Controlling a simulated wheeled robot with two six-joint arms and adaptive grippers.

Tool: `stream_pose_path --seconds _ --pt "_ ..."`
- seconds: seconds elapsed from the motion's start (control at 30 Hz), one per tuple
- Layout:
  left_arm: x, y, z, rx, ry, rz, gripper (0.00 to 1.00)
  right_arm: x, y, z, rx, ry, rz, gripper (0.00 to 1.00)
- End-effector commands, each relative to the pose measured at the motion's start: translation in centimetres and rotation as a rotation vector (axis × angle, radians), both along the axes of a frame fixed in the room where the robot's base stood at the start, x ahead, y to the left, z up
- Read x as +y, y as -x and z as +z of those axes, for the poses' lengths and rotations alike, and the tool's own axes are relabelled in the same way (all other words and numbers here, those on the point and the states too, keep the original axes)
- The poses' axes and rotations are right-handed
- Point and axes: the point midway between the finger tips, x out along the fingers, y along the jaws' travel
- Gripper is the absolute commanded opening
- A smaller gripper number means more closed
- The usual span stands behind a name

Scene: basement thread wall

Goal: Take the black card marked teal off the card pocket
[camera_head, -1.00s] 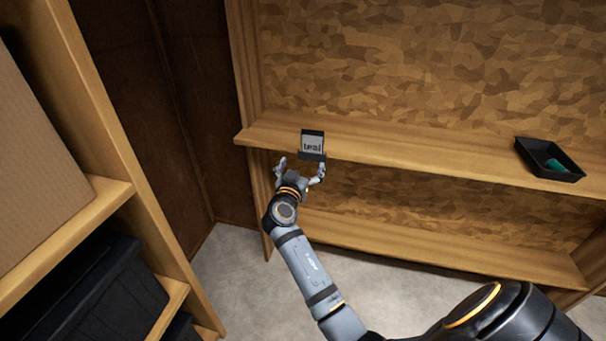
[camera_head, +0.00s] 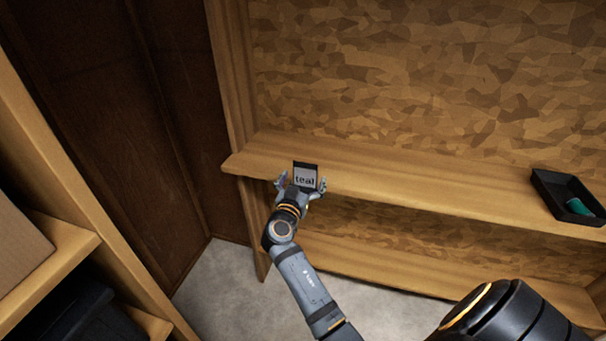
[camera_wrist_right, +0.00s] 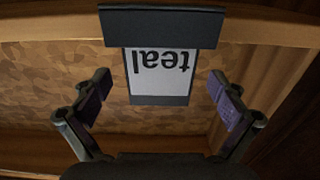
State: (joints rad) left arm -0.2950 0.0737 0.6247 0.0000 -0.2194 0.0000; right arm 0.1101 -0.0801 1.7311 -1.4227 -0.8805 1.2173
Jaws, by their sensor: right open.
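The black card (camera_head: 306,167) with a pale label reading "teal" stands at the front edge of the wooden shelf, near its left end. In the right wrist view the card (camera_wrist_right: 160,99) appears upside down, with one end in the dark card pocket (camera_wrist_right: 162,27). My right gripper (camera_head: 301,184) is open at the card, with a finger on either side. In the right wrist view the fingers of this gripper (camera_wrist_right: 160,97) are apart, with clear gaps to both card edges. My left gripper is not in view.
A black tray (camera_head: 545,186) with a teal object (camera_head: 577,206) in it sits on the shelf (camera_head: 430,192) at the right. The shelf between card and tray is clear. A second shelf unit (camera_head: 95,210) with a cardboard box and dark bins stands close on the left.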

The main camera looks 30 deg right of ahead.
Motion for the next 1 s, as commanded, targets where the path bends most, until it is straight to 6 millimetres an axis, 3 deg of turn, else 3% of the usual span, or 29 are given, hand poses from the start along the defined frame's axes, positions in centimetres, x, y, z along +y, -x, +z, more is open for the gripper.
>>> stream_pose_path --seconds 0.27,0.7,1.0 --pt "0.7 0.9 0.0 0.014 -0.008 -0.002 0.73 0.0 0.0 0.0 0.000 0.000 -0.001 0.97" --pt "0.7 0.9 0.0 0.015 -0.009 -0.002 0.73 0.0 0.0 0.0 0.000 0.000 0.000 0.40" --pt "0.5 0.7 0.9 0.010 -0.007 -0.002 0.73 0.0 0.0 1.7 -0.003 0.000 -0.001 0.40"
